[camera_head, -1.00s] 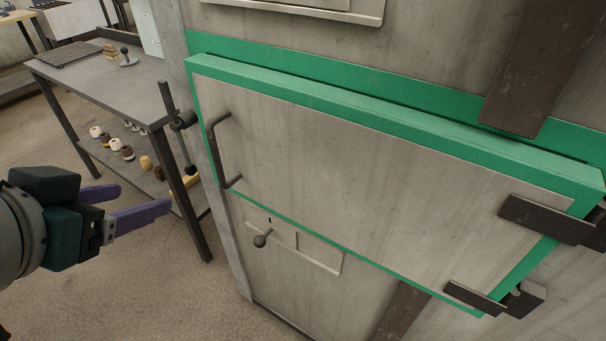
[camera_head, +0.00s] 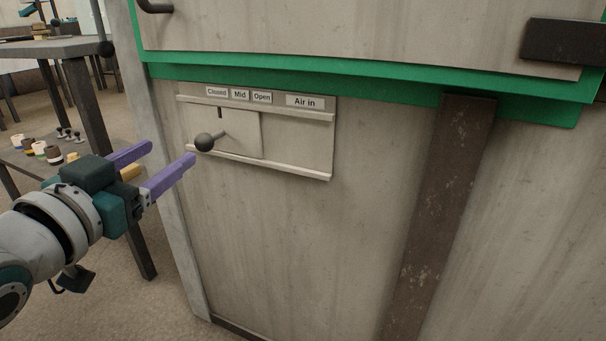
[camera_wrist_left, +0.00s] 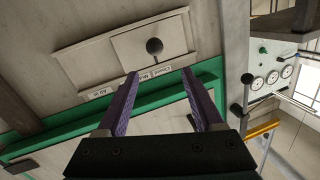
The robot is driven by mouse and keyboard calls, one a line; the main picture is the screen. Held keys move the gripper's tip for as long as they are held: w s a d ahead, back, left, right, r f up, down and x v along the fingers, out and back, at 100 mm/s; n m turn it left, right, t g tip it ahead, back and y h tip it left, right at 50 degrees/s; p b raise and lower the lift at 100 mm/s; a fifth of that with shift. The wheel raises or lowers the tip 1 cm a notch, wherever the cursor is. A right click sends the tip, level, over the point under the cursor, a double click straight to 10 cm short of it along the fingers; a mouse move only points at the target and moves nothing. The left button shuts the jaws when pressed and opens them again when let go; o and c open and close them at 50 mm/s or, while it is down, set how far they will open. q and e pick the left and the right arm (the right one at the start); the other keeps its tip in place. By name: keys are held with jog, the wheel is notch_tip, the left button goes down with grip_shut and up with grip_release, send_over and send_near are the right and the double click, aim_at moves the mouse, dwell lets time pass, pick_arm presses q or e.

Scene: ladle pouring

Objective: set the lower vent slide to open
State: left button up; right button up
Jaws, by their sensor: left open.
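The lower vent slide (camera_head: 240,135) is a grey plate in two rails on the furnace front, below the green-edged door. Its dark mark sits under the "Closed" label (camera_head: 216,92); "Mid" and "Open" (camera_head: 262,97) are to the right. A round dark knob (camera_head: 205,143) sticks out from the plate. My left gripper (camera_head: 171,153) is open and empty, its purple fingers pointing at the panel just left of the knob. In the left wrist view, the knob (camera_wrist_left: 154,46) shows beyond the gap between the fingertips (camera_wrist_left: 160,73), apart from them. My right gripper is not in view.
The green-edged door (camera_head: 350,75) overhangs above the vent, with a dark handle (camera_head: 155,5) at top left. A dark vertical bar (camera_head: 440,220) runs down right of the vent. A table (camera_head: 60,48) with small items on its lower shelf stands at left.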

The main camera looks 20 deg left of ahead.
aim_at(199, 147)
pick_arm(q)
jog(key=shift+t, duration=0.3)
jog(key=w+b, duration=0.1)
jog(key=w, duration=0.2)
jog(key=w+f+b, duration=0.1)
jog(key=w+b, duration=0.1)
jog(key=w, duration=0.1)
jog(key=w+f+b, duration=0.1)
jog(key=w+b, duration=0.1)
jog(key=w, duration=0.1)
jog(key=shift+a+f, duration=0.15)
jog(key=shift+a, duration=0.2)
jog(key=shift+w+b, duration=0.5)
jog(key=shift+w, duration=0.25)
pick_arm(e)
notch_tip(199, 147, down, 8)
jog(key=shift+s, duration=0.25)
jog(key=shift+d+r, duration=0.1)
pick_arm(q)
grip_shut()
